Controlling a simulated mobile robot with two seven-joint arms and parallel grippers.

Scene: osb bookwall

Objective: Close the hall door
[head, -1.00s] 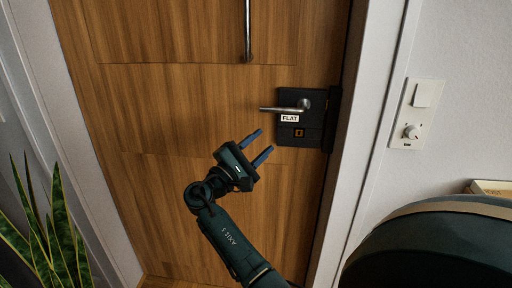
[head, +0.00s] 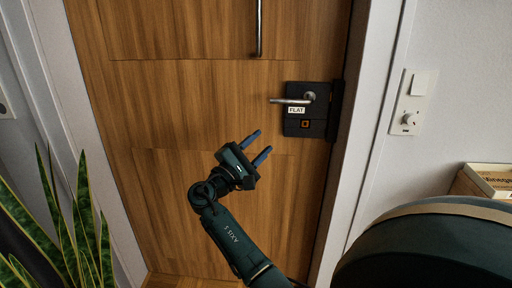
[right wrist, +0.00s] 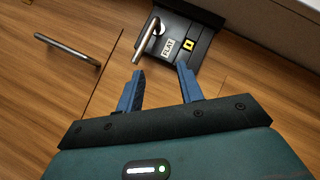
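The wooden hall door (head: 200,100) fills the middle of the head view and looks flush in its white frame. A dark lock plate with a "FLAT" label (head: 307,124) and a silver lever handle (head: 290,101) sits near its right edge. A vertical metal pull bar (head: 259,28) is higher up. My right gripper (head: 262,147) is open and empty, below and left of the lever. In the right wrist view its blue fingers (right wrist: 160,85) are apart, with the lever (right wrist: 146,37) beyond them. My left gripper is not in view.
A white switch panel (head: 409,103) is on the wall right of the door frame. A potted plant (head: 60,225) stands at the lower left. A light wooden box (head: 487,180) is at the right.

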